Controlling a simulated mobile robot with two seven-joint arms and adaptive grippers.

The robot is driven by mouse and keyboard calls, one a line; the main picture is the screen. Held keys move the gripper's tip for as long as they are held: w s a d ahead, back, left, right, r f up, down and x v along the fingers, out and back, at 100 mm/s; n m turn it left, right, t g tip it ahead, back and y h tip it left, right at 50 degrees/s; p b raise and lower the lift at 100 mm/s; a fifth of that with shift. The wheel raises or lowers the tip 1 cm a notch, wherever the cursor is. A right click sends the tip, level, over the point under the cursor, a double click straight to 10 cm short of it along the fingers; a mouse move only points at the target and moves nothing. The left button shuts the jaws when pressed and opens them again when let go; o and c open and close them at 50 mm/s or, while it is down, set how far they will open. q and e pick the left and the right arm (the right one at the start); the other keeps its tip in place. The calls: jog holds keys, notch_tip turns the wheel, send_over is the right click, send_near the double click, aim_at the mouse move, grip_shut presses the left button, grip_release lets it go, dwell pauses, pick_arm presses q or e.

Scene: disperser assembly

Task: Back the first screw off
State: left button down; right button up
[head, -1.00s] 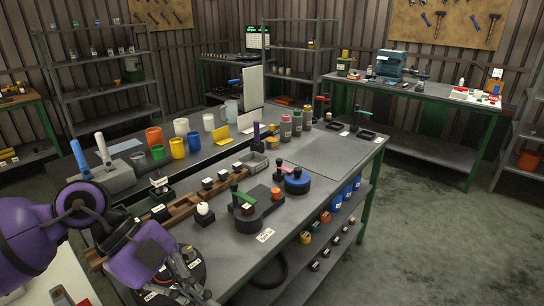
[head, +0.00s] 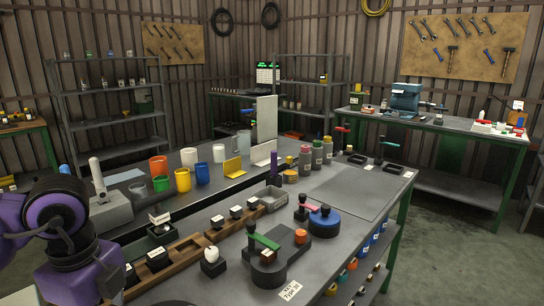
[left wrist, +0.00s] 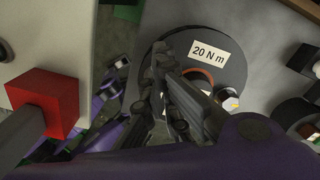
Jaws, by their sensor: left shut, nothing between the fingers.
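In the left wrist view my left gripper (left wrist: 180,105) is shut and empty, its dark fingers together over a round black disc (left wrist: 232,70). The disc carries a white "20 N m" label (left wrist: 208,54) and a copper-coloured ring (left wrist: 199,75), partly hidden by the fingers. A silver hex screw head (left wrist: 229,98) shows just right of the fingers; I cannot tell whether they touch it. In the head view my purple left arm is at the lower left, and its fingers are cut off by the lower frame edge. My right gripper is not in view.
A red block (left wrist: 47,103) on a grey bar is at the left of the wrist view. On the bench stand a black fixture with a green handle (head: 263,242), a blue round fixture (head: 324,222), a wooden rack (head: 187,257) and several coloured cups. The grey mat (head: 350,190) is clear.

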pick_arm(q)
notch_tip(320, 180, down, 3)
jog(key=shift+f+b, duration=0.15)
jog(key=shift+b, duration=0.7)
jog(key=shift+f, duration=0.1)
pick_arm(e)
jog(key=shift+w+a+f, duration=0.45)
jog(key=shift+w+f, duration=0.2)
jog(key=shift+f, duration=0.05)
pick_arm(q)
jog(key=shift+s+f, duration=0.1)
jog(key=shift+f, duration=0.05)
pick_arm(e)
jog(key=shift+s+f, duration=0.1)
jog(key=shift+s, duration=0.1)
pick_arm(q)
jog(key=shift+s+d, duration=0.2)
jog(key=shift+s+a, duration=0.1)
jog(key=shift+s, duration=0.85)
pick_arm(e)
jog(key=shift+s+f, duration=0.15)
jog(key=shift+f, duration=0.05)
pick_arm(q)
jog(key=shift+s+a, duration=0.1)
